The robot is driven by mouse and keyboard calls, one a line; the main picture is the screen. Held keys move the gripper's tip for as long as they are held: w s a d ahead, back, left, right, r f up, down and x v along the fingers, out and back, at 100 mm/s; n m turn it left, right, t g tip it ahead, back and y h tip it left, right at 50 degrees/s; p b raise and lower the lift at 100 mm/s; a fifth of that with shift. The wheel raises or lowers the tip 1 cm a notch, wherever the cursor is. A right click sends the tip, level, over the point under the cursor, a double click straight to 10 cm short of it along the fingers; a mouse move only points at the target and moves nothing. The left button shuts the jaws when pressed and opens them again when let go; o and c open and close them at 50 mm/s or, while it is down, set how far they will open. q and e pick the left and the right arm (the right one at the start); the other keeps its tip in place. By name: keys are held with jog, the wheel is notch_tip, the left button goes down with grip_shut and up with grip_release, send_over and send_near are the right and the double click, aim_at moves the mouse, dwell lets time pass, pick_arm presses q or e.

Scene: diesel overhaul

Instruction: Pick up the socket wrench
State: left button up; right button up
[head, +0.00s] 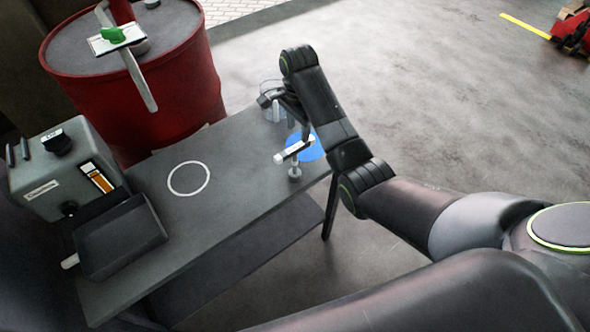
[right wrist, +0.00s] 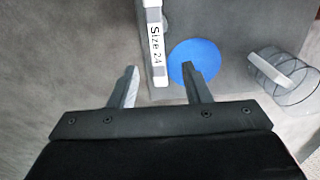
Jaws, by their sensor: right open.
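The socket wrench (head: 293,152) lies near the right end of the grey workbench, beside a blue disc (head: 316,150). In the right wrist view the wrench (right wrist: 157,45) carries a white label reading "Size 24" and runs up out of the picture. My right gripper (head: 302,127) is over that end of the bench, partly hidden by its own arm. In the right wrist view the right gripper (right wrist: 160,70) is open and empty, with the lower end of the wrench showing between the fingertips. My left gripper is out of view.
A clear jar (head: 270,100) stands at the bench's back right corner. A white ring (head: 188,178) marks the clear middle of the bench (head: 232,160). A dark tray (head: 120,240) and a grey machine (head: 65,170) are at left. A red drum (head: 185,85) stands behind.

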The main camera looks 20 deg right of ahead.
aim_at(295, 147)
notch_tip(295, 147, down, 6)
jog(key=shift+a+r+p, duration=0.1)
jog(key=shift+r+p, duration=0.15)
jog(key=shift+p, duration=0.1)
jog(key=f, duration=0.3)
jog(key=a+f+p, duration=0.1)
jog(key=shift+s+f, duration=0.15)
jog(key=shift+s, duration=0.25)
jog(key=shift+f, duration=0.45)
grip_shut()
jog(key=shift+r, duration=0.1)
